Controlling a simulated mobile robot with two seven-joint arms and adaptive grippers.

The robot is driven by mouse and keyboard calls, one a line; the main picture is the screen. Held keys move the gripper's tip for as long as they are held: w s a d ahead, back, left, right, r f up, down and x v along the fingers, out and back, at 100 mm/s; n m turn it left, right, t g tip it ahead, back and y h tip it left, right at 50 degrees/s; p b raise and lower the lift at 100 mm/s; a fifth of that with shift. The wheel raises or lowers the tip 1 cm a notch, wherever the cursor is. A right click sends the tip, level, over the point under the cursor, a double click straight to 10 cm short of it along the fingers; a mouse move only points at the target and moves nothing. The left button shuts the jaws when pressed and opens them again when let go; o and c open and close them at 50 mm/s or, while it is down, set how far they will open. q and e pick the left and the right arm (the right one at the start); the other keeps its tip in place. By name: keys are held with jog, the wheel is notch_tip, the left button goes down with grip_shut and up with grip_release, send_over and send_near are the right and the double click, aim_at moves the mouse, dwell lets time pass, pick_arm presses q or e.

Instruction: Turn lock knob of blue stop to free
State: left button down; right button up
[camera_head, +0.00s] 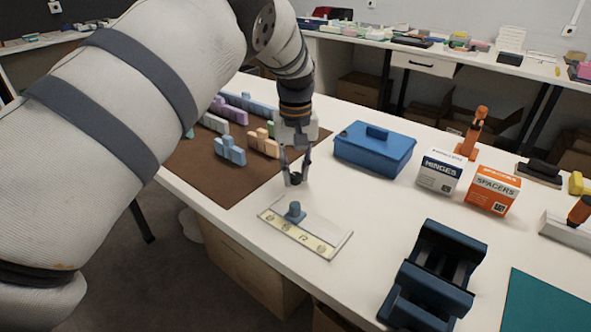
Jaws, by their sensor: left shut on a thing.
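The blue stop (294,211) looks like a short upright blue piece with a wider base. It stands on a pale plate (325,228) with a yellowish strip of several round marks along its front. My left gripper (296,180) points down just behind and above the blue stop, as seen in the head view. Its two fingers are shut on a small dark thing between the tips. I cannot tell whether this is the lock knob, and no separate lock knob can be made out on the stop. My right gripper is not in view.
A blue lidded box (373,152) stands right of the gripper, beside hinges (440,171) and spacers (492,190) cartons. A dark blue cradle (437,270) and a teal mat (545,305) lie front right. Coloured blocks stand on a brown mat (215,180) at left. The table's front edge is close to the plate.

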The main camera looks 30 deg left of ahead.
aim_at(296, 175)
pick_arm(q)
jog(key=c, duration=1.4)
grip_release()
jog(key=shift+f, duration=0.1)
jog(key=shift+o, duration=0.2)
notch_tip(296, 175, up, 12)
